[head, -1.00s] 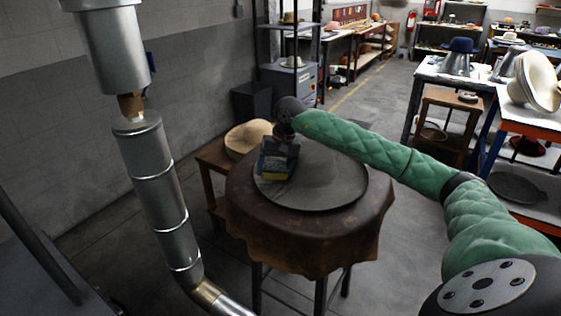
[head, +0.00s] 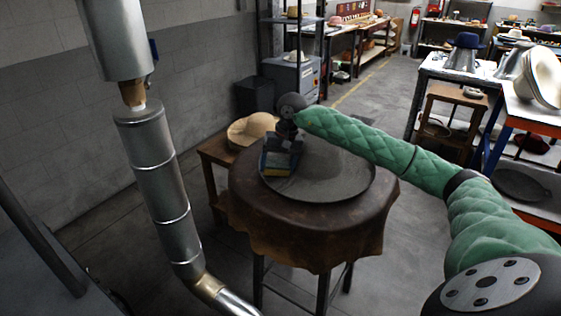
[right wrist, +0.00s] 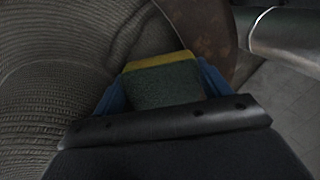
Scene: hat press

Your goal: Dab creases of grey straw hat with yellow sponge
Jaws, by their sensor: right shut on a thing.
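The grey straw hat (head: 322,178) lies brim down on a round stand with a brown leather cover (head: 250,208). Its woven ridges fill the left of the right wrist view (right wrist: 50,75). My right gripper (head: 278,160) is over the left side of the hat, shut on the yellow sponge (head: 277,173). In the right wrist view the sponge (right wrist: 165,85) sits between blue fingers, with a dark green face and a yellow far edge. I cannot tell whether the sponge touches the hat. The arm hides part of the crown. My left gripper is not in view.
A tan straw hat (head: 252,129) lies on a low wooden table (head: 213,152) behind the stand at left. Metal racks with hats stand at the back, and a work table (head: 530,118) stands at right.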

